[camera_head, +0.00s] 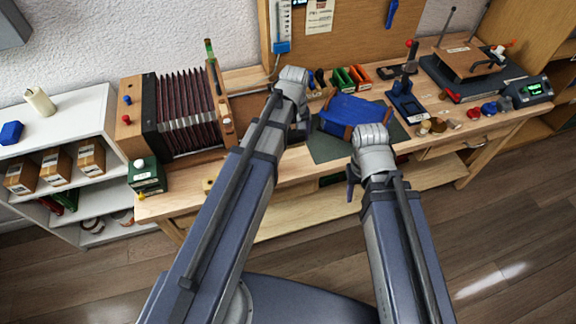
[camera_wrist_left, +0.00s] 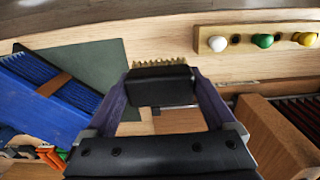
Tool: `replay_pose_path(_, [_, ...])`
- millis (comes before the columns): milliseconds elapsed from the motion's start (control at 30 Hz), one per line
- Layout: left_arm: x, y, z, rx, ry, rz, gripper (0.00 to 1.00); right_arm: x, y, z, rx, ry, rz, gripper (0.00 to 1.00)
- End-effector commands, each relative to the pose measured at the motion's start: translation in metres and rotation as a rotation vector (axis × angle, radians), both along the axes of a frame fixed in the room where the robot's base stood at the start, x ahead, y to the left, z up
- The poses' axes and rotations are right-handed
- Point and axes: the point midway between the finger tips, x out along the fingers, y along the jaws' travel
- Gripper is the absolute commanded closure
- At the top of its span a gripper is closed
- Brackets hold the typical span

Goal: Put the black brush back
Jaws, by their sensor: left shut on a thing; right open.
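In the left wrist view a black brush (camera_wrist_left: 160,86) with a row of short brass-coloured bristles along its upper edge is between the fingers of my left gripper (camera_wrist_left: 161,88). The gripper is shut on it. In the head view my left gripper (camera_head: 298,131) is over the workbench, between the bellows and the blue piece; the brush cannot be made out there. My right gripper (camera_head: 353,186) hangs in front of the bench's front edge, open; I see nothing in it. Its fingers are partly hidden by the wrist.
A blue piece (camera_head: 352,111) with brown ends lies on a dark green mat (camera_head: 325,148). A dark red bellows (camera_head: 186,110) stands to the left. A wooden strip (camera_wrist_left: 275,38) carries white, green and yellow knobs. Small trays, tools and a press crowd the bench's back and right.

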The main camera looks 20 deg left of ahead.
Motion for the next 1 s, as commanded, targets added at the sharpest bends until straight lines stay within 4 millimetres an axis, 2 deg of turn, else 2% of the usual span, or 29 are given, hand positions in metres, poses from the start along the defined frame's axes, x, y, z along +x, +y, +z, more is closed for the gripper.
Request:
replay_pose_path(167, [0.000,0.000,-0.015,0.000,0.000,0.000,0.55,0.000,0.000,-0.015,0.000,0.000,0.000,0.49])
replay_pose_path(467, [0.000,0.000,-0.060,0.000,0.000,0.000,0.55,0.000,0.000,-0.060,0.000,0.000,0.000,0.49])
replay_pose_path(767, [0.000,0.000,-0.066,0.000,0.000,0.000,0.55,0.000,0.000,-0.066,0.000,0.000,0.000,0.49])
replay_pose_path(1000, [0.000,0.000,-0.094,0.000,0.000,0.000,0.55,0.000,0.000,-0.094,0.000,0.000,0.000,0.49])
